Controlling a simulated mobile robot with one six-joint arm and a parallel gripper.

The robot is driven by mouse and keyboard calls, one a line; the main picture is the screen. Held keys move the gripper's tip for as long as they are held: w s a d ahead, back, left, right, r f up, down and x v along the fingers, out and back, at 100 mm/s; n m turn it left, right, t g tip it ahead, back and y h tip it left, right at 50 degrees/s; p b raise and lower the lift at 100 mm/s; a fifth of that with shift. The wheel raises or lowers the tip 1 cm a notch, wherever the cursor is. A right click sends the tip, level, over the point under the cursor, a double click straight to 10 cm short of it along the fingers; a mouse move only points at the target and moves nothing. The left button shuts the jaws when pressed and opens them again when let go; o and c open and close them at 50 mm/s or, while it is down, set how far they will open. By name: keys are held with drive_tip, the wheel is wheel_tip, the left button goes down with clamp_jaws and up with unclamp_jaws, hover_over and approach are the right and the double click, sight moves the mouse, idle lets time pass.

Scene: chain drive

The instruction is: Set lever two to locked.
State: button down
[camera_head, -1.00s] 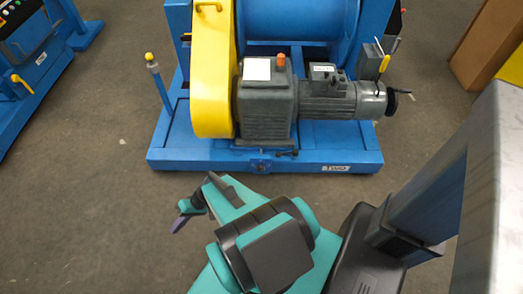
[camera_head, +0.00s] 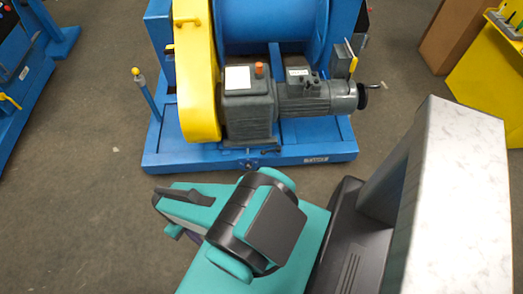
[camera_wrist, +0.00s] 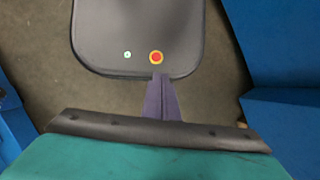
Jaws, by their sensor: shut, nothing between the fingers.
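A blue-framed winch with a label reading "Two" (camera_head: 316,160) stands ahead in the head view. A yellow-gripped lever (camera_head: 353,64) hangs at a grey plate on its right side, grip pointing down. A yellow-knobbed post (camera_head: 135,72) stands upright at the left of its base. I cannot tell what position the lever counts as. My gripper is low in front of the winch, well apart from both, and mostly hidden behind my wrist in the head view. In the wrist view my gripper (camera_wrist: 162,98) has its purple fingers together, empty.
The winch's grey motor (camera_head: 315,98) and yellow guard (camera_head: 196,80) lie left of the lever. Another blue machine (camera_head: 20,80) is at far left. A cardboard box (camera_head: 455,35) and a yellow bin (camera_head: 488,95) are at right. Bare floor separates the bin and winch.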

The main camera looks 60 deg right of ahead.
drive_tip(key=r, duration=0.1)
drive_tip(key=d+r+h+p, duration=0.1)
drive_tip(key=shift+s+d+r+n+h, duration=0.2)
drive_tip(key=shift+d+r+n+h, duration=0.1)
drive_tip(key=shift+r+h, duration=0.1)
